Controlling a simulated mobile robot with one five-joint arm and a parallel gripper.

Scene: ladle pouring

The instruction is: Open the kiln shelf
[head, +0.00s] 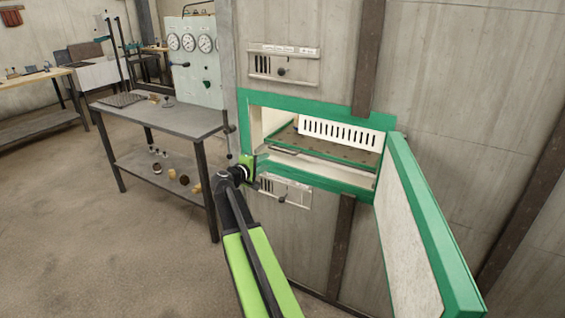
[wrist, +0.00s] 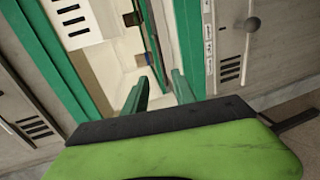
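The kiln (head: 305,175) is a green-framed opening in the wall, with its thick green-edged door (head: 440,230) swung wide open to the right. Inside is the kiln shelf (head: 345,150), a flat brownish plate with a pale slotted panel (head: 340,132) above it. My gripper (head: 258,160) is at the lower left corner of the opening. Whether the fingers touch the shelf or frame cannot be told.
Slotted vent plates with knobs sit above (head: 284,65) and below (head: 284,190) the opening. A grey workbench (head: 160,120) stands to the left, with a gauge panel (head: 192,65) behind it. Floor is clear in front of the bench.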

